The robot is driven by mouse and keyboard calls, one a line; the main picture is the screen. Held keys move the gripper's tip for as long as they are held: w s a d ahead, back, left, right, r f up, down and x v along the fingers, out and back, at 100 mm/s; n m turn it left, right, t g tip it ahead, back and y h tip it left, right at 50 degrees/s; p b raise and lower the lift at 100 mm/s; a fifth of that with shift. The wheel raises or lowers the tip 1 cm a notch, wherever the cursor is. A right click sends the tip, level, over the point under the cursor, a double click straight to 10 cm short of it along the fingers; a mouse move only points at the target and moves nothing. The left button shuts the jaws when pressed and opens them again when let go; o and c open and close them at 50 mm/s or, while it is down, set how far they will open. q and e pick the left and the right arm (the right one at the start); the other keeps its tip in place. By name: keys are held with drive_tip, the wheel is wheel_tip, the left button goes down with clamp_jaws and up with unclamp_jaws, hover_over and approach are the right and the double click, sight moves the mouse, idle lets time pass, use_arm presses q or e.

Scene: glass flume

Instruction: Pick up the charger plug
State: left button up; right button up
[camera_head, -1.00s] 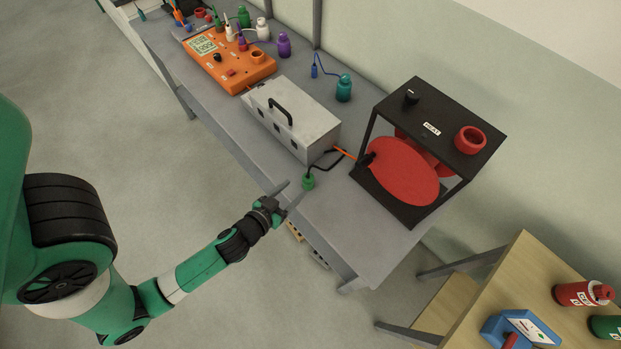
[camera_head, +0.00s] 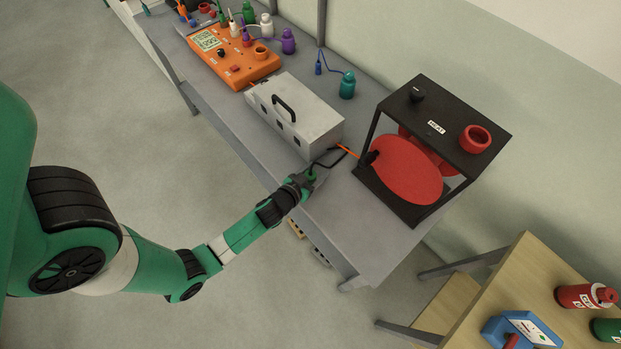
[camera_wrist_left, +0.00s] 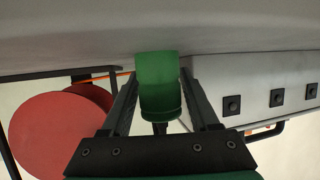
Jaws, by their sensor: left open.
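A green plug with a black cable, which I take to be the charger plug (camera_wrist_left: 158,85), is between the fingers of my left gripper in the left wrist view. My left gripper (camera_head: 314,178) is at the front edge of the grey bench, beside the silver case, and largely hides the plug in the head view. Its jaws are open, one finger on each side of the plug. In the wrist view a small gap shows on the left of the plug; whether the right finger touches it I cannot tell. My right gripper is not in view.
The silver case (camera_head: 299,118) stands just behind the left gripper. A black frame heater (camera_head: 438,125) with a red disc (camera_head: 400,172) stands to the right. An orange meter (camera_head: 232,62) and several coloured plugs are farther left. The bench front strip (camera_head: 350,215) is clear.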

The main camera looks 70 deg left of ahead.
sight(312, 172)
use_arm(q)
clamp_jaws()
idle(0.3)
drive_tip(key=shift+r+p, duration=0.35)
drive_tip(key=shift+r, duration=0.1)
wheel_tip(312, 172, up, 3)
drive_tip(key=shift+f+p, duration=0.15)
drive_tip(key=shift+p, duration=0.75)
drive_tip(key=s+d+r+p, duration=0.1)
drive_tip(key=s+d+r, duration=0.6)
drive_tip(key=d+r, duration=0.2)
drive_tip(key=shift+s+d+r+p, duration=0.2)
drive_tip(key=shift+s+d+p, duration=0.2)
drive_tip(key=shift+d, duration=0.95)
